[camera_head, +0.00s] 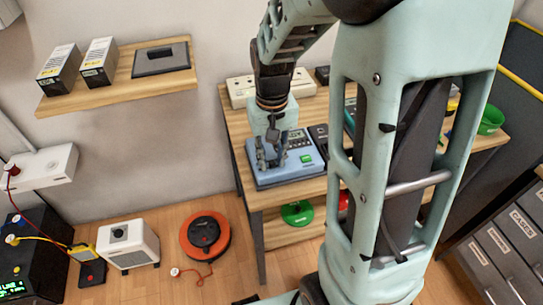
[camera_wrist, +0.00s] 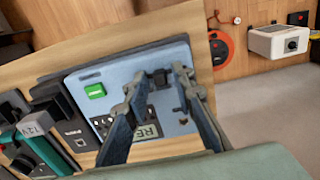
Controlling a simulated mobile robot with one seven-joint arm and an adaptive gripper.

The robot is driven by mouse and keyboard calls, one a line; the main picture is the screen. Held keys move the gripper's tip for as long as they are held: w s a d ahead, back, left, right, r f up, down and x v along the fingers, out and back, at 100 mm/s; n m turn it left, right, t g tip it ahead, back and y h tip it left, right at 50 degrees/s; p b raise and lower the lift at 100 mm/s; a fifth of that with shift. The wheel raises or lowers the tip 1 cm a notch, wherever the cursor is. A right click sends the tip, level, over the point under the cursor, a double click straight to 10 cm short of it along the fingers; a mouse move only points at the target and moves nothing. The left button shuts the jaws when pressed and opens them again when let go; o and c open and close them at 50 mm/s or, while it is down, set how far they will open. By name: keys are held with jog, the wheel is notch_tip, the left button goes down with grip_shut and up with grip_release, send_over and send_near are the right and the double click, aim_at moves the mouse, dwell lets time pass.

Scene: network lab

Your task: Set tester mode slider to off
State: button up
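The tester is a light blue box (camera_head: 297,172) on the wooden table, under my gripper (camera_head: 272,160). In the wrist view the tester (camera_wrist: 104,74) has a green label or button (camera_wrist: 95,91), a row of small ports and a grey display partly hidden by my fingers. A small black knob (camera_wrist: 160,77), probably the mode slider, shows between my fingertips. My gripper (camera_wrist: 157,82) is open, with its two fingers apart on either side of this knob. I cannot tell whether they touch it. The slider's position markings are not readable.
A black device (camera_wrist: 68,122) and a teal device (camera_wrist: 40,150) stand beside the tester. A beige strip box (camera_head: 243,91) is behind it. A green bowl (camera_head: 492,120) is at the table's right end.

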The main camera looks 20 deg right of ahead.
aim_at(260, 170)
grip_shut()
jog(key=shift+a+p, duration=0.3)
jog(key=shift+a, duration=1.2)
jog(key=shift+o, duration=1.4)
grip_release()
jog(key=shift+a, duration=0.1)
jog(key=shift+r, duration=0.1)
notch_tip(260, 170, up, 12)
